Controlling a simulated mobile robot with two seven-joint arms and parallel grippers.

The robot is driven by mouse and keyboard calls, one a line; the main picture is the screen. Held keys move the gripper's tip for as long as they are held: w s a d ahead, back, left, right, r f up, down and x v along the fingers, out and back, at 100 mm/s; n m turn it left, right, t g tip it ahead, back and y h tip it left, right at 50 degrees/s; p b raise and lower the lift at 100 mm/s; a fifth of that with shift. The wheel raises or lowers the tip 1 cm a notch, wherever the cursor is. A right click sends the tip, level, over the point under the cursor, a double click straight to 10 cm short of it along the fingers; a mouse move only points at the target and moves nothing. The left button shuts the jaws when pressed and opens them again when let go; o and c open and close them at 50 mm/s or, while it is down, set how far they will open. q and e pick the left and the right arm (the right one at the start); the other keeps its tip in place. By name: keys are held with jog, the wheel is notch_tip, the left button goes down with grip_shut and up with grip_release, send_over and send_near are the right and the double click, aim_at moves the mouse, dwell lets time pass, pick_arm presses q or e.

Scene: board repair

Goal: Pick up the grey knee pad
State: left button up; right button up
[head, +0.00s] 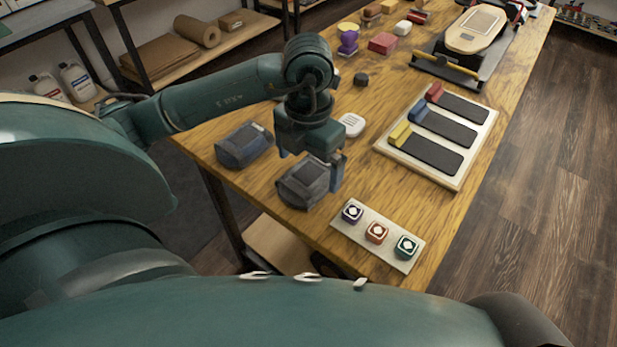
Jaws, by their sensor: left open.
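Two dark, box-like pads lie near the left edge of the wooden table. The greyer one, which I take as the grey knee pad (302,186), lies nearer to me. The other pad (244,146) is bluer and sits to its left and further back. My left gripper (311,168) points down over the grey knee pad. Its jaws are open, with one finger at the pad's far side and one at its right end. I cannot tell whether the fingers touch it. The gripper hides part of the pad's top. My right gripper is out of view.
A pale board with three coloured buttons (377,233) lies at the table's front, close to the grey pad. A white round-cornered item (352,125) is behind the gripper. A tray with dark strips (463,180) is at the right. Bare wood (400,205) lies between.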

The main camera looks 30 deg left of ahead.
pick_arm(q)
jog(key=shift+f, duration=0.8)
jog(key=shift+c, duration=0.2)
jog(key=c, duration=1.1)
